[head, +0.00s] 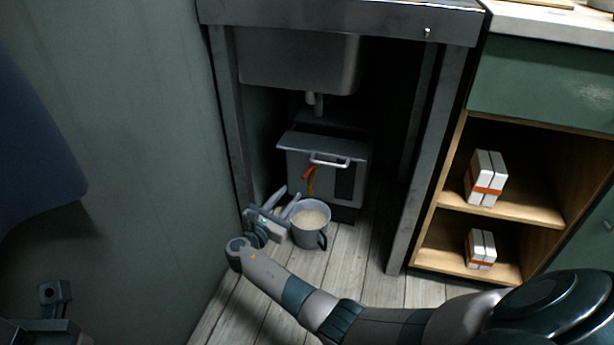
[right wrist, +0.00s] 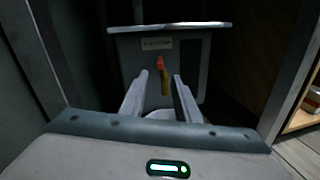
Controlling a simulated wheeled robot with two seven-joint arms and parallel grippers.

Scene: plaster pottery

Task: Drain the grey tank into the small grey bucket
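The grey tank (head: 352,153) stands on the floor under the sink. On its front are a red tap handle (head: 308,172) and a brass spout (head: 311,187); the handle also shows in the right wrist view (right wrist: 159,63). The small grey bucket (head: 307,237) stands upright on the floor below the tap, with pale matter inside. My right gripper (head: 287,197) is beside the bucket's left rim, its fingers apart, with nothing seen clamped. In the right wrist view part of the bucket's rim (right wrist: 160,114) shows low between the fingers. My left gripper (head: 52,298) is at the lower left, its fingers unclear.
The steel sink (head: 300,60) hangs above the tank, its legs (head: 425,150) at both sides. A wall (head: 140,150) stands close on the left. The wooden shelf (head: 500,207) at the right holds white boxes with orange bands. Floorboards (head: 365,260) right of the bucket are clear.

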